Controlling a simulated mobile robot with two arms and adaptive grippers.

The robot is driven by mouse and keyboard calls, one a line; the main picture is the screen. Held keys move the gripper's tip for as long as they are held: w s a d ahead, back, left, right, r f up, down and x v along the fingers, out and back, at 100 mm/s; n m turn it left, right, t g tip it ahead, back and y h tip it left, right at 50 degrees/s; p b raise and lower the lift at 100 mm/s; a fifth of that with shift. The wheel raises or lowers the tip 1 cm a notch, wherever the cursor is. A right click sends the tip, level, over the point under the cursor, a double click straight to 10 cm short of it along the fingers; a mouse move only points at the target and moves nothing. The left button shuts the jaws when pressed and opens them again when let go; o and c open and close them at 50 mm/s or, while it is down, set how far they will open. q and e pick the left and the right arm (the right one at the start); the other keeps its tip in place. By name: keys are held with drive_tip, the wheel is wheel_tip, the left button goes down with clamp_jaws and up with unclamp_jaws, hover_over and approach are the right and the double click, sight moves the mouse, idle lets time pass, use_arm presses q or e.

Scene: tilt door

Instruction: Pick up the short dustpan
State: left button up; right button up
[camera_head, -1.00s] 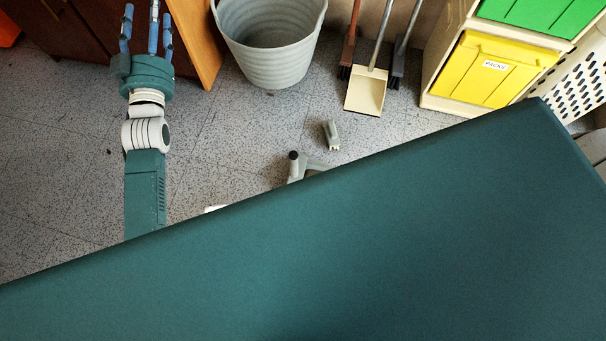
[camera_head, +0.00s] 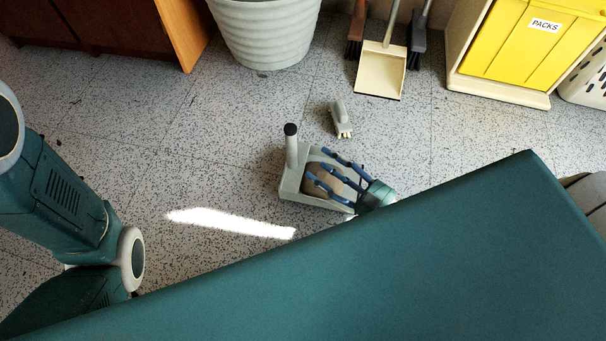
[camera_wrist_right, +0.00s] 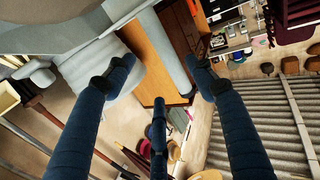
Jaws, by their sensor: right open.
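The short dustpan (camera_head: 289,186) is grey with a short upright handle (camera_head: 291,147) tipped in black. It sits on the speckled floor near the middle of the head view. My right gripper (camera_head: 325,168) is open, its blue fingers spread over the pan, to the right of the handle. Part of the pan and the gripper's wrist are hidden by my teal body. In the right wrist view, a grey bar (camera_wrist_right: 172,50), apparently the handle, shows between the open fingers, with a large grey surface (camera_wrist_right: 95,35) beside it. Contact cannot be told. My left gripper is out of view.
A small grey brush (camera_head: 340,117) lies just behind the dustpan. A long-handled cream dustpan (camera_head: 380,73) and brooms (camera_head: 417,45) stand at the back. A grey bucket (camera_head: 265,30), wooden cabinet (camera_head: 90,25) and yellow bin (camera_head: 520,45) line the back.

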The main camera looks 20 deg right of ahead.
sight(295, 150)
drive_tip(key=b+x, duration=0.2)
drive_tip(key=x, duration=0.2)
drive_tip(key=b+x, duration=0.3)
drive_tip(key=x, duration=0.2)
drive_tip(key=shift+w+a, duration=0.1)
drive_tip(key=shift+a, duration=0.35)
drive_tip(key=shift+w+b, duration=0.1)
drive_tip(key=shift+b, duration=0.2)
drive_tip(key=shift+r, duration=0.15)
clamp_jaws()
